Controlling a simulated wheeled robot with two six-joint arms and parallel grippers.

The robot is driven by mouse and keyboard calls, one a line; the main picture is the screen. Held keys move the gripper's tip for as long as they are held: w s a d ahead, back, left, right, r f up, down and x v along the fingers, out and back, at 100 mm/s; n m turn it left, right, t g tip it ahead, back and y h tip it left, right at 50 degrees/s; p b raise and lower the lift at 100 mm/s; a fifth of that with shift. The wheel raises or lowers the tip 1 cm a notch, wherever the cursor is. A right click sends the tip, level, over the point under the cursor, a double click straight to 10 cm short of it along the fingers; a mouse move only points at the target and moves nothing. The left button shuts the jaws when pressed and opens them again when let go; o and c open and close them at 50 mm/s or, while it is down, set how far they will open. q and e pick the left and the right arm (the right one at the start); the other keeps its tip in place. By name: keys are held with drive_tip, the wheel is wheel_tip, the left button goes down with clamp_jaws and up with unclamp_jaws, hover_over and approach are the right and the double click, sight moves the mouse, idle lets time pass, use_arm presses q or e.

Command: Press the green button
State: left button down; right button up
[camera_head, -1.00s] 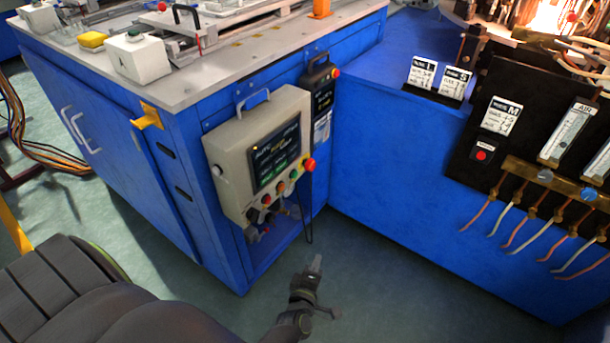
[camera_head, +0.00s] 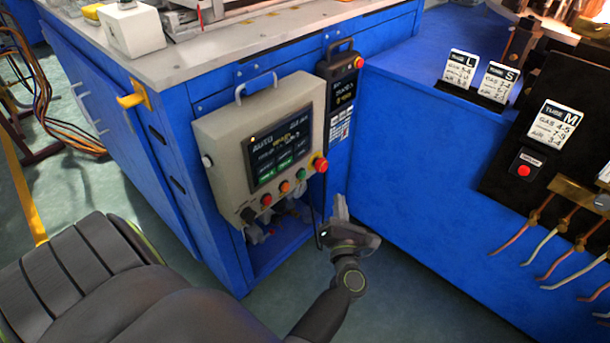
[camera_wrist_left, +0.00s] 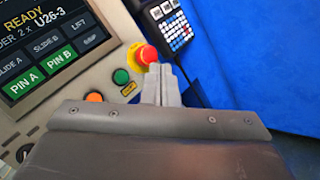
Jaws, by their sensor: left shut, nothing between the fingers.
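The green button (camera_head: 301,174) is on the front of a beige control panel (camera_head: 213,135), between an orange button (camera_head: 285,187) and a red emergency stop (camera_head: 320,163). In the left wrist view the green button (camera_wrist_left: 121,76) is in plain sight, left of my fingertips. My left gripper (camera_head: 340,207) is shut and empty, in front of the panel and to its lower right. In the wrist view its fingertips (camera_wrist_left: 159,75) overlap the lower edge of the red emergency stop (camera_wrist_left: 147,55); I cannot tell the gap. My right gripper is not in view.
A handheld pendant (camera_head: 342,90) hangs right of the panel on the blue cabinet. A black cable loop hangs beside my left gripper. A second black panel with a red button (camera_head: 523,170) and hoses is at the right. Open floor lies below.

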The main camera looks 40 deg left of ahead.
sight(303, 175)
use_arm(q)
drive_tip(key=shift+w, duration=0.1)
